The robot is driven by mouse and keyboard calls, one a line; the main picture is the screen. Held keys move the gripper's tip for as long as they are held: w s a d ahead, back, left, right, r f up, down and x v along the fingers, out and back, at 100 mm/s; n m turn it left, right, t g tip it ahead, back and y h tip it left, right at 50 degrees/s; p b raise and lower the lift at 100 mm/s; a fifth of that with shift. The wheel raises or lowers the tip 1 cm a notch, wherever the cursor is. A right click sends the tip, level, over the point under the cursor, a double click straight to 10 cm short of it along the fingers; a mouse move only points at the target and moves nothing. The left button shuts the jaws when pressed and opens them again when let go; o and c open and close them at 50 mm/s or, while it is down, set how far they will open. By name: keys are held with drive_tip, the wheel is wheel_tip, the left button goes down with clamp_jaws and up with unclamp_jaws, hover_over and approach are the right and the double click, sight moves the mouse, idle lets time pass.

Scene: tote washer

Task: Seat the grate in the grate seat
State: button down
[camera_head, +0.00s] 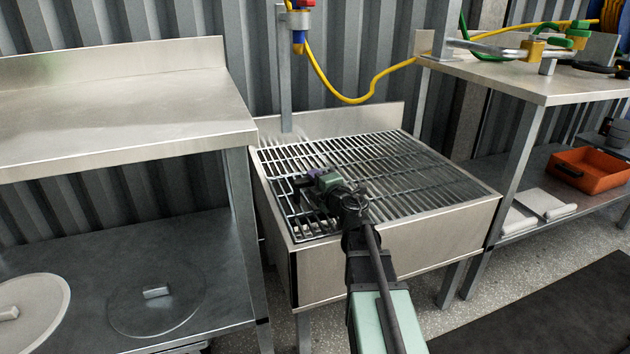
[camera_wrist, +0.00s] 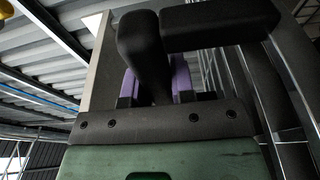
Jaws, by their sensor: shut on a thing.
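The grate (camera_head: 400,165), a metal rack of parallel bars, lies across the top of the steel basin (camera_head: 400,250). Its edges run close to the basin rim; I cannot tell whether it is fully down in the grate seat, which is hidden under it. My gripper (camera_head: 312,182) is low over the left front part of the grate. In the wrist view, my gripper (camera_wrist: 157,85), with purple pads, is shut on a dark handle-like part (camera_wrist: 145,45). Bars of the grate (camera_wrist: 285,90) show at the right there. My gripper and arm hide part of the grate.
A steel table (camera_head: 110,105) stands left, with round lids (camera_head: 155,295) on its lower shelf. A right table (camera_head: 540,80) holds hose fittings, with an orange bin (camera_head: 590,170) below. A post (camera_head: 284,80) and yellow hose (camera_head: 350,98) are behind the basin.

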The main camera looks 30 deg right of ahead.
drive_tip(key=shift+f, duration=0.15)
idle(0.3)
drive_tip(key=shift+c, duration=1.6)
unclamp_jaws()
drive_tip(key=shift+s, duration=0.1)
drive_tip(key=shift+s+d, duration=0.2)
drive_tip(key=shift+s, duration=1.95)
drive_tip(key=shift+s+d, duration=0.15)
drive_tip(key=shift+s, duration=2.15)
drive_tip(key=shift+d, duration=0.15)
